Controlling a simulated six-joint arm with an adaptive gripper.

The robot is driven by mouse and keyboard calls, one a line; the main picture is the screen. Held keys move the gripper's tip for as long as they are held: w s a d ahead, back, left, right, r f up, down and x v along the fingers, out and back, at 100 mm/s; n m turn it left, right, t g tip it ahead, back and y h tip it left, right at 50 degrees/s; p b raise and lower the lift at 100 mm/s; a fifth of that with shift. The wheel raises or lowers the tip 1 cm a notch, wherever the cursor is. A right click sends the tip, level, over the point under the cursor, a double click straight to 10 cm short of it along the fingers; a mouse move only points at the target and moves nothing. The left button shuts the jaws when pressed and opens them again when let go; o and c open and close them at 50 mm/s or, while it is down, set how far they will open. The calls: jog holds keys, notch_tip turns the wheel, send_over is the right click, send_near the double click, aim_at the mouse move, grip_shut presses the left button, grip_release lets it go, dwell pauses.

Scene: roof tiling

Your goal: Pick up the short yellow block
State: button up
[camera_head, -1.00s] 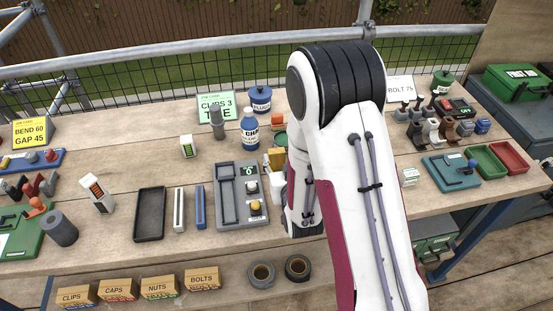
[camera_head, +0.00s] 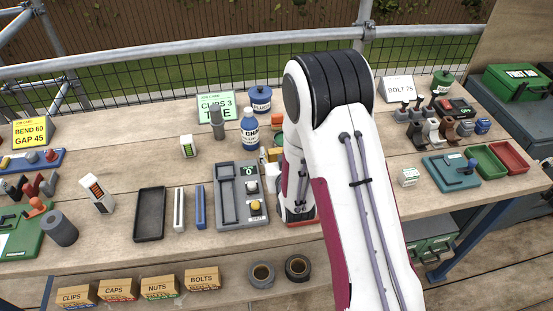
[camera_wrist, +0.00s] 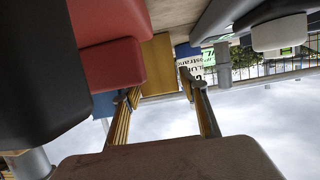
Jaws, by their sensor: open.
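In the wrist view, which looks upside down, a yellow block (camera_wrist: 157,62) stands just beyond and between my two fingertips. My gripper (camera_wrist: 160,86) is open, with one finger on each side of the block's line, and I see no clear contact. A larger red block (camera_wrist: 108,62) is close beside the left finger. In the head view, a yellow-orange block (camera_head: 275,154) shows just left of my arm, partly hidden. My fingers are hidden behind the arm there. I cannot tell whether both views show the same block or how long it is.
A blue piece (camera_wrist: 187,50) lies beyond the yellow block in the wrist view. In the head view, a grey device with a display (camera_head: 228,200), a blue bottle (camera_head: 250,130) and a blue lidded pot (camera_head: 260,99) stand left of my arm.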

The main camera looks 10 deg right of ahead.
aim_at(277, 151)
jog(key=c, duration=0.8)
jog(key=shift+c, duration=0.2)
jog(key=shift+r, duration=0.15)
jog(key=shift+r, duration=4.85)
